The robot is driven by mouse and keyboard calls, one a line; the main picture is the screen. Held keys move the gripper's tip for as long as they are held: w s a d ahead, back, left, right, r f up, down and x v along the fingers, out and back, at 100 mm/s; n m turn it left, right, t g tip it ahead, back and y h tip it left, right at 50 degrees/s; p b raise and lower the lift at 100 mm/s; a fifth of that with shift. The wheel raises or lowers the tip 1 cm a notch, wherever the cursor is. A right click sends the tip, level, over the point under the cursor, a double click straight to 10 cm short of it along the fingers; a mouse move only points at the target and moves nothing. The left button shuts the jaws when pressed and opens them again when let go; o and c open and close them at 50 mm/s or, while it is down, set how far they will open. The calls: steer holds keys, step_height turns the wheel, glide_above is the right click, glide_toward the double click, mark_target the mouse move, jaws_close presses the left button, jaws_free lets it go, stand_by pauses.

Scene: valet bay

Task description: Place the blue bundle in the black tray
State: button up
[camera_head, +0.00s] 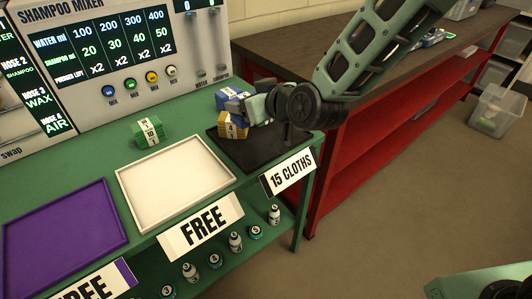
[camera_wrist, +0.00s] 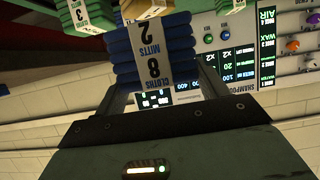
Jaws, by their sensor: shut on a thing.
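The blue bundle (camera_wrist: 153,50) has a white band reading 8 cloths, 2 mitts. My gripper (camera_wrist: 152,98) is shut on it in the wrist view. In the head view my gripper (camera_head: 256,106) reaches in from the right, and the blue bundle (camera_head: 233,104) is partly hidden by it, over the back of the black tray (camera_head: 270,146). I cannot tell whether it touches anything below. The black tray lies at the right end of the green table. A yellow bundle (camera_head: 233,128) with a white band sits at the tray's left side, just in front of the blue bundle.
A white tray (camera_head: 176,222) and a purple tray (camera_head: 62,248) lie empty to the left. A green bundle (camera_head: 149,133) stands behind the white tray. The shampoo mixer panel (camera_head: 110,62) rises behind. A red workbench (camera_head: 345,165) stands at the right.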

steer(key=shift+s+d+f, duration=0.2)
steer(key=shift+d+f, duration=0.05)
step_height(320, 180, down, 9)
steer(key=shift+f, duration=0.15)
steer(key=shift+f, duration=0.15)
steer(key=o, duration=1)
